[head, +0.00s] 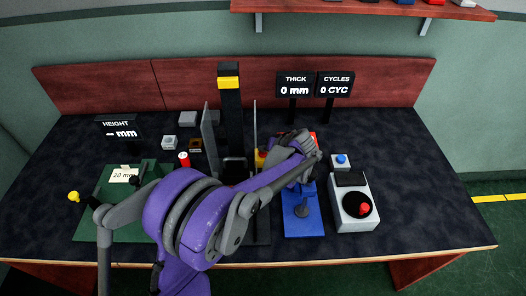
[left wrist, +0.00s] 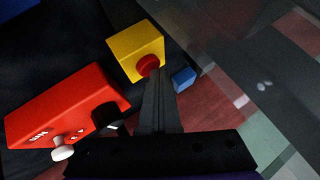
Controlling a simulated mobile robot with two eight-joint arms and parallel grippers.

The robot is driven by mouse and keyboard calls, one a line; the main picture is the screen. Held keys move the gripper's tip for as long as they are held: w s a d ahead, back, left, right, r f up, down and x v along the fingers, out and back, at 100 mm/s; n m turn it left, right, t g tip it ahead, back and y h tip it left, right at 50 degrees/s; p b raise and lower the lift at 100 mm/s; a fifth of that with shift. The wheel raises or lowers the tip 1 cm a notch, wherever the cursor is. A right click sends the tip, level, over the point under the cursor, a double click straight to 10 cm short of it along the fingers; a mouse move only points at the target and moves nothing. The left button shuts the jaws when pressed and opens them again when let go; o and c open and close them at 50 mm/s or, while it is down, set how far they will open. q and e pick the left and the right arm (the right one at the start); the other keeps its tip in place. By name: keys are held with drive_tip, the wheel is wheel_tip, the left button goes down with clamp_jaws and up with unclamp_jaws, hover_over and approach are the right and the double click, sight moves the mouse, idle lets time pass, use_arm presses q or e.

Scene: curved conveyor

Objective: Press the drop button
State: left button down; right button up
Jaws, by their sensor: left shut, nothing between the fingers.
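No button carries a readable "drop" label. A yellow box (left wrist: 130,50) with a red round button (left wrist: 148,64) lies just ahead of my left gripper (left wrist: 158,80) in the left wrist view. The fingers are shut and empty, and their tips appear close to the button; I cannot tell whether they touch it. In the head view only part of the yellow box (head: 261,159) shows, beside my left gripper (head: 283,155), whose fingertips are largely hidden by the wrist. My right gripper is not in view.
A red box (left wrist: 65,108) with knobs lies left of the fingers. A small blue block (left wrist: 183,79) is right of the yellow box. A blue joystick base (head: 304,222), a blue button (head: 341,159) and a grey red-knobbed box (head: 350,185) stand to the right. Upright grey plates (head: 210,135) stand left.

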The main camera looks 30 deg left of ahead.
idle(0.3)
use_arm(q)
drive_tip(key=shift+r+p, duration=0.7)
drive_tip(key=shift+r, duration=0.3)
drive_tip(key=shift+r+p, duration=1.6)
drive_tip(key=shift+r, duration=0.85)
